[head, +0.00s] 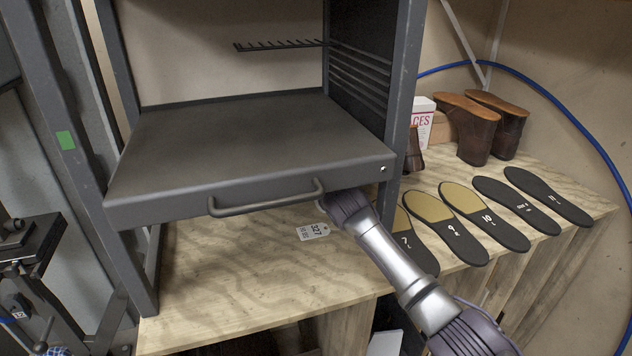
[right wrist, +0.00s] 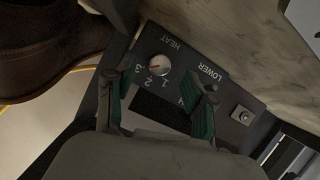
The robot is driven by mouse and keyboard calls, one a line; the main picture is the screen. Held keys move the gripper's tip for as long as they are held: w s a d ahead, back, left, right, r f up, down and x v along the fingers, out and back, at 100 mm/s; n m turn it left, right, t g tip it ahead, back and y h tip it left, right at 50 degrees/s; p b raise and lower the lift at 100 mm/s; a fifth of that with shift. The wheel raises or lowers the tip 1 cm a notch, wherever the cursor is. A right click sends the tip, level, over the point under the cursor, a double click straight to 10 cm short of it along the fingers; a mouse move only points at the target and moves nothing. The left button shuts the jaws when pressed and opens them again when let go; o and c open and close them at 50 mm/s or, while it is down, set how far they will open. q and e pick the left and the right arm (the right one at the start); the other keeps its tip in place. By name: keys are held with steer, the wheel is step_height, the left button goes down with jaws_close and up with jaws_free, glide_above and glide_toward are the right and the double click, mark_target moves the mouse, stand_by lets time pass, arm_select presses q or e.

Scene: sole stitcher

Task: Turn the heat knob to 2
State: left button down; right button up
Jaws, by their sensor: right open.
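The heat knob (right wrist: 158,65) is a small round light dial with a red mark, on a dark panel in the right wrist view. The panel reads HEAT, with 1, 2 and 3 beside the knob. The red mark seems to point left, toward the 3 side; its exact setting is too small to tell. My right gripper (right wrist: 163,92) is open, its green-padded fingers to either side of the knob in the picture, with no visible contact. In the head view my right arm reaches the right end of the drawer front, and its fingers are hidden. My left gripper is not in view.
A dark metal shelf unit with a handle (head: 266,202) stands over the wooden bench (head: 250,270). A boot (right wrist: 50,45) is close in the wrist view.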

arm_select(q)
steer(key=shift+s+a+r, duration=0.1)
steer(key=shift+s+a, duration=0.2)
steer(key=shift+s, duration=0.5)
arm_select(e)
steer(key=shift+x, duration=1.35)
jaws_close()
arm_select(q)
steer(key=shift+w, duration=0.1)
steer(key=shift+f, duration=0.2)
arm_select(e)
steer(key=n+h+b, duration=0.1)
steer(key=b, duration=0.1)
steer(key=n+t+h+b, duration=0.1)
steer(key=n+b, duration=0.1)
steer(key=shift+a+f+n, duration=0.2)
steer(key=shift+f+n, duration=0.1)
arm_select(q)
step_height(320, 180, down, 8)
steer(key=b, duration=0.4)
arm_select(e)
steer(key=shift+s+r+n+t+h, duration=0.1)
steer(key=shift+n+t+h, duration=0.75)
steer(key=shift+n, duration=0.85)
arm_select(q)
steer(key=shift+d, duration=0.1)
